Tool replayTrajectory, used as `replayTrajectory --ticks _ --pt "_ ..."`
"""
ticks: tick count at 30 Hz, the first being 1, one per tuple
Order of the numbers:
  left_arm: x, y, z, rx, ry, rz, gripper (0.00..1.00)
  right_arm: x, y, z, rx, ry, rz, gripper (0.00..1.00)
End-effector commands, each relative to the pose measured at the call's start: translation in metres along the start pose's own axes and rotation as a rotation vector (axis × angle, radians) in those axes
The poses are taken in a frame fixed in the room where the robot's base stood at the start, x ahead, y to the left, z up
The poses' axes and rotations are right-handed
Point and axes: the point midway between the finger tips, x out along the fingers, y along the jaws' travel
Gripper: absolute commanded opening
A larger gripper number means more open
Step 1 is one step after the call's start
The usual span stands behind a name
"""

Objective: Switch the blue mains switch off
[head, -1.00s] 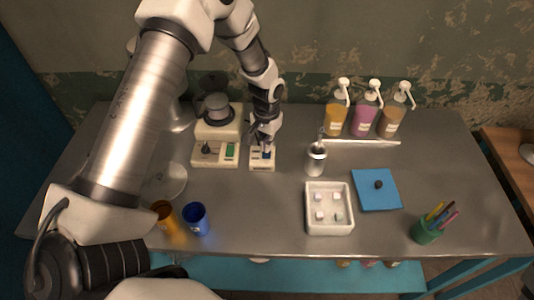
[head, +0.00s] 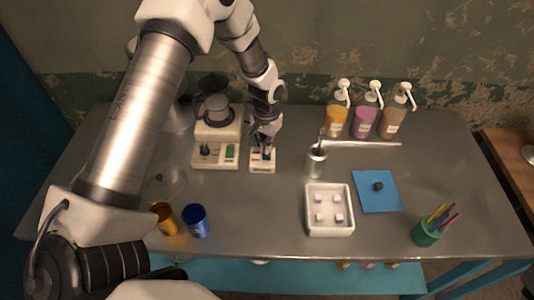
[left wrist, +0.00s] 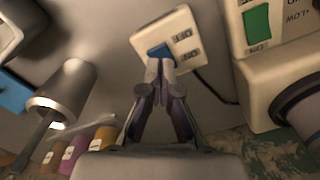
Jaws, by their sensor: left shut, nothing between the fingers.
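The mains switch is a cream box (head: 262,168) with a blue rocker (left wrist: 158,51), on the table beside the cream appliance. In the left wrist view the box (left wrist: 180,25) carries OFF and ON labels beside the rocker. My left gripper (left wrist: 161,68) is shut and empty, its fingertips at the blue rocker and covering part of it. They look to be touching it or very close. Which way the rocker is tilted I cannot tell. In the head view my left gripper (head: 264,146) points down over the box. My right gripper is not in view.
The cream appliance (head: 217,130) with a green switch (head: 230,151) stands close left of the box. Pump bottles (head: 364,120) stand at the back right.

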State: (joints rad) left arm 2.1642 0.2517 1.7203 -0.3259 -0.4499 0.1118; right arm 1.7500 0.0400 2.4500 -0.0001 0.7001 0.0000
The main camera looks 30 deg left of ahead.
Motion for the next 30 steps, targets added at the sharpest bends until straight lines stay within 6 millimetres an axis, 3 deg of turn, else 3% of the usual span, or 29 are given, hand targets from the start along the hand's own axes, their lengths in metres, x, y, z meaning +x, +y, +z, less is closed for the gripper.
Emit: replayTrajectory --ticks 30 --pt "0.013 0.0 0.0 0.0 0.0 0.0 0.0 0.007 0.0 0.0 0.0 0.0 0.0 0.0"
